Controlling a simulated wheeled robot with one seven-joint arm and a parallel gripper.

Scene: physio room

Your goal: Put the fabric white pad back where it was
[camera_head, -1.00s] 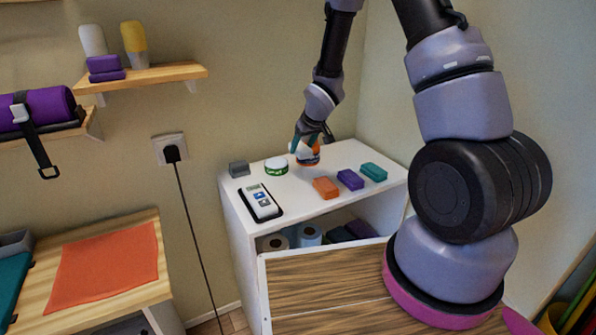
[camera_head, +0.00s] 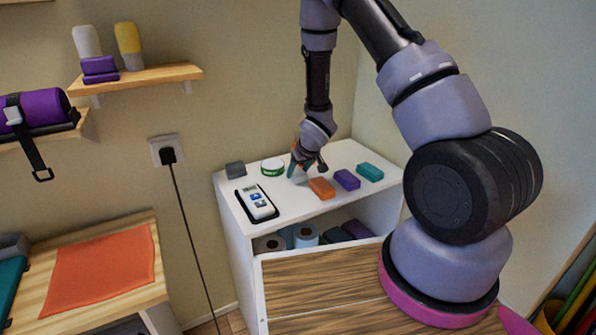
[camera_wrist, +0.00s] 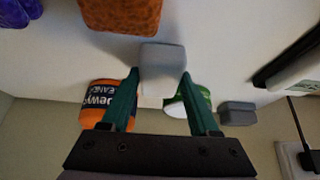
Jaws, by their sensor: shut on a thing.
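My gripper (camera_wrist: 154,92) has its green fingers closed on both sides of a small pale grey-white pad (camera_wrist: 163,66) in the wrist view. In the head view my gripper (camera_head: 300,170) is low over the white cabinet top (camera_head: 226,192), just behind the orange block (camera_head: 321,188). The pad (camera_head: 299,177) shows there as a small pale patch, partly hidden by the fingers. I cannot tell whether the pad touches the cabinet top. The fingers hide part of the orange-and-blue labelled container (camera_wrist: 97,100) and of the green-and-white tin (camera_wrist: 176,105).
On the cabinet top, purple (camera_head: 347,179) and teal (camera_head: 370,172) blocks stand right of the orange block. The tin (camera_head: 272,167), a grey block (camera_head: 235,169) and a handheld device on a black tray (camera_head: 257,202) are to the left. Bare surface lies between device and orange block.

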